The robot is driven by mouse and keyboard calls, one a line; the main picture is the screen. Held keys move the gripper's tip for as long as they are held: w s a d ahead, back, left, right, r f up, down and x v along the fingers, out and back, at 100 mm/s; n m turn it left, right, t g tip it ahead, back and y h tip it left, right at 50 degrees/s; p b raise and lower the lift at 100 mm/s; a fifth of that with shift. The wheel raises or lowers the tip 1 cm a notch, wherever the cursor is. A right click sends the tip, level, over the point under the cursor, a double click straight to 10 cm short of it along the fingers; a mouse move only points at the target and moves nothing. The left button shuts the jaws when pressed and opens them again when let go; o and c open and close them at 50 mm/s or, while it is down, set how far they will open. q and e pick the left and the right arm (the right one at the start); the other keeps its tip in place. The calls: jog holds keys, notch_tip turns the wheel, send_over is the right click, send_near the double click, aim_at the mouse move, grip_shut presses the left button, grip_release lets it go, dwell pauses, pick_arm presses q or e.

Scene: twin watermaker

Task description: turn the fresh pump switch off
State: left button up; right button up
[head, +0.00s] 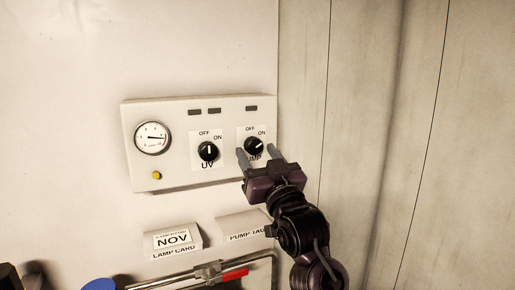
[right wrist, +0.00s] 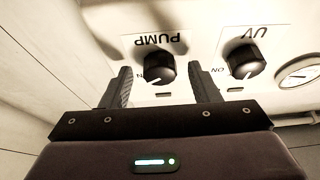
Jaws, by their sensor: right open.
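The PUMP switch (head: 254,146) is a black round knob at the right of a white control panel (head: 172,178). Its white mark points up and right, towards ON. My right gripper (head: 256,150) is open in front of it, with one finger to each side of the knob. In the right wrist view, which is upside down, the knob (right wrist: 160,69) shows between the two spread fingers; I cannot tell whether they touch it. The UV knob (head: 208,151) is to its left, its mark about upright. My left gripper is out of view.
A round gauge (head: 152,138) and a yellow button (head: 157,175) are on the panel's left. Below stand a NOV lamp card (head: 173,240) and a pump tag holder (head: 243,228). A pipe with a red handle (head: 234,274) runs lower down. Bare wall is at right.

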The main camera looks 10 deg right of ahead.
jog(key=shift+w+r, duration=0.15)
jog(key=shift+w, duration=0.05)
jog(key=c, duration=1)
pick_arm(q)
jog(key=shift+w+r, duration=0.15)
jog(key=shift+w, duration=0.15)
pick_arm(e)
jog(key=shift+n, duration=0.4)
jog(key=n+y, duration=0.1)
jog(key=n, duration=0.1)
jog(key=n+g+y+p, duration=0.1)
jog(key=n, duration=0.2)
jog(key=n+y, duration=0.2)
jog(key=shift+w+d+r+g, duration=0.1)
jog(key=shift+d+g, duration=0.2)
jog(key=n, duration=0.2)
jog(key=n+g+y+p, duration=0.1)
jog(key=n, duration=0.2)
jog(key=shift+d+r+g, duration=0.1)
jog(key=shift+r+g, duration=0.05)
jog(key=shift+g, duration=0.15)
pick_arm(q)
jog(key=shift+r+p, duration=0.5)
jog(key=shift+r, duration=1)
pick_arm(e)
jog(key=shift+n+g+y, duration=0.6)
jog(key=shift+n+g, duration=0.1)
jog(key=shift+n, duration=1)
